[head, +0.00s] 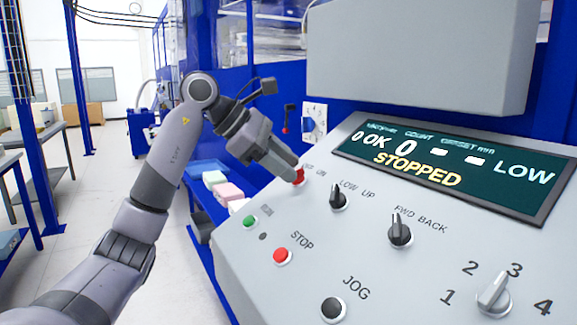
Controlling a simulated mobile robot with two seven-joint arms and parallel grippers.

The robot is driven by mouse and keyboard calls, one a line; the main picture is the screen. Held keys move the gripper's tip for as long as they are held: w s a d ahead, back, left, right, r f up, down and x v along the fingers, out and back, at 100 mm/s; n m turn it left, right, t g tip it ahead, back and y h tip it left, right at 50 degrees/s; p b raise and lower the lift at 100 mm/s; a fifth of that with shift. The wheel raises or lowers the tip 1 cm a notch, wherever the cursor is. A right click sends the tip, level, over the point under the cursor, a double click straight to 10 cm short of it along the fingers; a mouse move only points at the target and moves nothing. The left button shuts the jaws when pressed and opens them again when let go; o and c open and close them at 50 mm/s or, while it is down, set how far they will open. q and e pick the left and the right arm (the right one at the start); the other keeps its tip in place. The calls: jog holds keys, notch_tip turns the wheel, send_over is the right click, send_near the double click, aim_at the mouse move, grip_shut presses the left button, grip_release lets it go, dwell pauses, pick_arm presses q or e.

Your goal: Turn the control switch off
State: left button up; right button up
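The control switch (298,178) is a small red knob at the upper left of the sloping grey control panel (262,208). Its label is partly covered, with "ON" readable. My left gripper (293,171) reaches in from the left with its fingertips at the red knob. The fingers hide part of the knob, and I cannot tell whether they grip it, touch it or stand just off it. The display (455,170) reads "STOPPED", "OK" and "LOW". My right gripper is not in view.
Black knobs for LOW UP (338,197) and FWD BACK (400,232) stand right of the red knob. A green button (250,222), a red STOP button (282,256), a JOG button (333,308) and a numbered dial (494,296) are lower. A grey box (420,55) overhangs the display.

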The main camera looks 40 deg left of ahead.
pick_arm(q)
jog(key=shift+w+d+f, duration=0.2)
jog(key=shift+w+f, duration=0.1)
grip_shut()
